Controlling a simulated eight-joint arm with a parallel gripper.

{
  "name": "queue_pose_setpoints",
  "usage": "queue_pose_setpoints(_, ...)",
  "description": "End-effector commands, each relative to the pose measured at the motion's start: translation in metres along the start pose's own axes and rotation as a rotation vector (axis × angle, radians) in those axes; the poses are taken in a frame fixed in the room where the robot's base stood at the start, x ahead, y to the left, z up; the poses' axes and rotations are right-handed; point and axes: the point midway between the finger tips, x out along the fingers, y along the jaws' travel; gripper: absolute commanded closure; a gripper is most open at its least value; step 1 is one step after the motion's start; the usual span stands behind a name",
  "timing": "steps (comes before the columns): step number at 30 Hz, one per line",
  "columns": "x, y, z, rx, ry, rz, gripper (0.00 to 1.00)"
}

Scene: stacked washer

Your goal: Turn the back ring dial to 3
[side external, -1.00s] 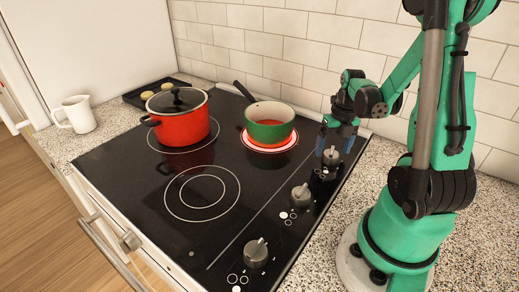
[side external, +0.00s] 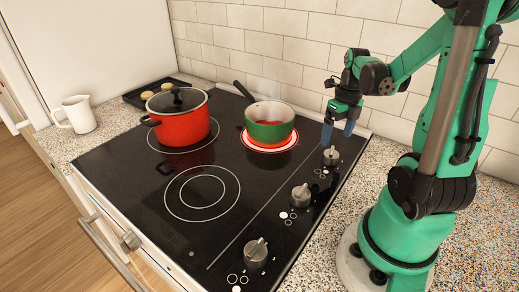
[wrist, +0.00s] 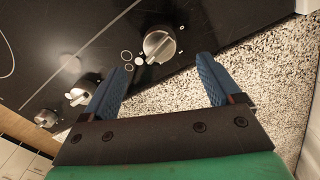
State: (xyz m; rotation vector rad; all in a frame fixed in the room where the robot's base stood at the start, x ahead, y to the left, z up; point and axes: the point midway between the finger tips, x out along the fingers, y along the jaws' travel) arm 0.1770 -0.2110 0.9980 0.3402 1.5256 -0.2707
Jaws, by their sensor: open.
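The back ring dial (side external: 331,156) is a silver-grey knob at the back of the black cooktop's right-hand control strip. It also shows in the wrist view (wrist: 159,45), with a raised grip bar standing tilted. Its number marks are too small to read. My gripper (side external: 338,134) is above and just behind this dial, apart from it. In the wrist view my blue fingers (wrist: 161,66) are spread wide and empty, with the dial beyond and between their tips.
The middle dial (side external: 301,194) and front dial (side external: 256,253) lie along the same strip. A green pot (side external: 268,132) stands on a red-glowing ring, left of my gripper. A red lidded pot (side external: 181,118) is farther left. The tiled wall (side external: 290,50) is close behind.

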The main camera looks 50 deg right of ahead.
Motion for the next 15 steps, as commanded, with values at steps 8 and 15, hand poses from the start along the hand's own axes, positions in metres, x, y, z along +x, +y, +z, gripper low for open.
queue_pose_setpoints(8, 0.0006, 0.0036, 0.001, -0.963, 0.031, -0.027, 0.15)
queue_pose_setpoints(15, 0.0008, 0.0063, 0.0017, -1.824, 0.082, -0.027, 0.15)
